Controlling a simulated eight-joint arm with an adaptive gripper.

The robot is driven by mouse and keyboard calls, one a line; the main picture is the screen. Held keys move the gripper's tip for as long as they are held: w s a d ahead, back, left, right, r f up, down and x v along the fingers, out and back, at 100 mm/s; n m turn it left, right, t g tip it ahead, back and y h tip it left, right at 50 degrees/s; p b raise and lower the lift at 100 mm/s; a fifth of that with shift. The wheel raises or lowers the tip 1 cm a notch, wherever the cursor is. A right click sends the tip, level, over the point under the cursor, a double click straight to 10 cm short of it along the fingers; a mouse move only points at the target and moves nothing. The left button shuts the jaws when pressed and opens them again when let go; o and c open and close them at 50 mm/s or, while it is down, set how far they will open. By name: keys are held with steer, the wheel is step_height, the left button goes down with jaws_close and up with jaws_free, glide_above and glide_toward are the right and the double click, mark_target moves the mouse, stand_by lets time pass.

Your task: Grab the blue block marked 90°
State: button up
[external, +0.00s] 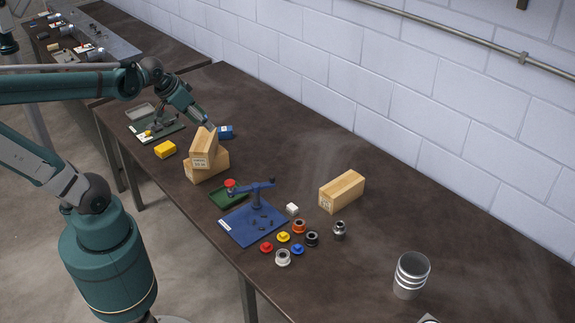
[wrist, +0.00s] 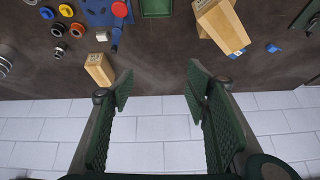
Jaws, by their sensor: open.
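A blue block (external: 225,132) with a pale mark lies just behind the two stacked wooden blocks in the external view. Its marking is too small to read. In the wrist view a blue piece (wrist: 238,53) shows at the end of the wooden blocks, and a second small blue piece (wrist: 272,47) lies apart to its right. I cannot tell which one is marked 90°. My gripper (wrist: 158,88) is open and empty, with both blue pieces right of its fingers. In the external view my gripper (external: 205,119) is above the table, close to the blue block's upper left.
Stacked wooden blocks (external: 206,165) stand right beside the blue block. A yellow block (external: 165,149) and a green-based fixture (external: 155,128) lie to the left. A blue fixture (external: 253,222), several coloured spools and another wooden block (external: 342,191) lie to the right. The wall bounds the back.

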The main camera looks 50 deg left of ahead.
steer(key=w+a+f+m+g+b, duration=0.1)
steer(key=w+a+f+m+b, duration=0.15)
steer(key=w+a, duration=0.75)
steer(key=m+g+h+b, duration=0.2)
steer(key=m+b, duration=0.1)
steer(key=b, duration=0.1)
glide_toward(224, 129)
steer(key=shift+d+x, duration=0.2)
steer(key=shift+x, duration=0.9)
steer(key=shift+a+f, duration=0.4)
steer(key=shift+t, duration=0.3)
steer(key=shift+x, duration=1.35)
steer(key=shift+d, duration=0.1)
